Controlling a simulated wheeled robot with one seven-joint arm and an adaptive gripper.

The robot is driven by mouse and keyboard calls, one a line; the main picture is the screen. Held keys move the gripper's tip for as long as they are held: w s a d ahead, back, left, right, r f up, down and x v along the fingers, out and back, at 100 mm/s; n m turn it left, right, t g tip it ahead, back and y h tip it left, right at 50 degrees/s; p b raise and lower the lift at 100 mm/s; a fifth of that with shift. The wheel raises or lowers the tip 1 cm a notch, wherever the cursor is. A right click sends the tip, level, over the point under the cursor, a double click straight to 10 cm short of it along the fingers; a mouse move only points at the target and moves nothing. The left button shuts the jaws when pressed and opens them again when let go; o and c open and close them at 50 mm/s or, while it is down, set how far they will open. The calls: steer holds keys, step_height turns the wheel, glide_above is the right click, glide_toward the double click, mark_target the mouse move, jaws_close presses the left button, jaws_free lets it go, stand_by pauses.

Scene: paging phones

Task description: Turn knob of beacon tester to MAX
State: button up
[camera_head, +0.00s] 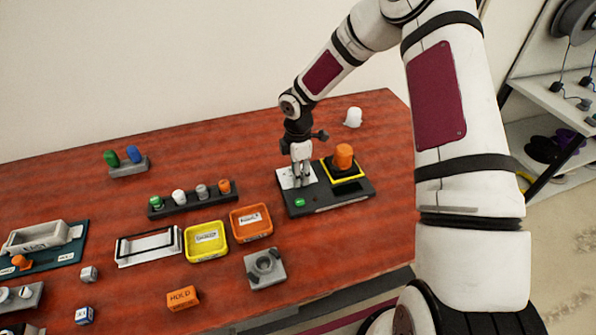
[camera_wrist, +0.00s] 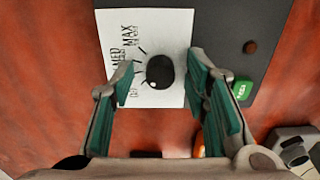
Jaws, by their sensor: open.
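The beacon tester (camera_head: 334,197) is a dark flat box at the right of the table. It carries an orange beacon (camera_head: 343,156) on a yellow-edged square, a green button (camera_head: 299,202) and a white label plate (camera_head: 287,178). In the wrist view the black round knob (camera_wrist: 160,72) sits on the white label plate (camera_wrist: 150,25), where MED and MAX can be read. The green button (camera_wrist: 242,90) lies to its right. My gripper (camera_head: 301,184) points down over the plate; in the wrist view its open fingers (camera_wrist: 160,88) are on either side of the knob, apart from it.
An orange tray (camera_head: 234,232) and a yellow tray (camera_head: 189,259) stand left of the tester. A grey block with a socket (camera_head: 265,283) is in front. A rack with several coloured pegs (camera_head: 195,206) stands to the left. A white object (camera_head: 353,118) stands behind the tester.

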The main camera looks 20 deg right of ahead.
jaws_close()
steer(key=m+b, duration=0.1)
steer(key=m, duration=0.3)
steer(key=shift+m, duration=0.4)
steer(key=m, duration=0.4)
steer(key=shift+b, duration=0.35)
steer(key=m, duration=0.5)
steer(key=shift+b, duration=0.4)
steer(key=shift+m+b, duration=0.3)
steer(key=shift+m, duration=1.8)
